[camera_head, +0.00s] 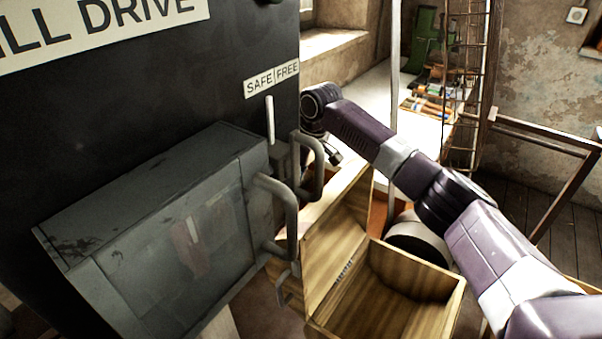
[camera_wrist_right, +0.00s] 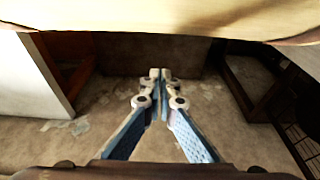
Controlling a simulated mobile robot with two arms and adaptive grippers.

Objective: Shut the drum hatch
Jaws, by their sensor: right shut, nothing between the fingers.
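A wooden box-like part (camera_head: 400,300) stands low in the middle of the head view, its top open. A wooden panel (camera_head: 335,240) stands upright at its left side. I cannot tell whether this panel is the drum hatch. My right gripper (camera_wrist_right: 160,76) is shut and empty in the right wrist view, above the floor. A pale wooden surface (camera_wrist_right: 130,18) crosses the top of that view, close to the camera. In the head view my right arm reaches in from the right, and its end is near the grey handles. My left gripper is not in view.
A grey box with a window (camera_head: 170,250) and bent handles (camera_head: 288,215) juts from the dark panel (camera_head: 100,120). A pale lever (camera_head: 270,120) sits under the SAFE/FREE label (camera_head: 271,79). A ladder (camera_head: 466,90) and a railing (camera_head: 545,137) stand at the back right.

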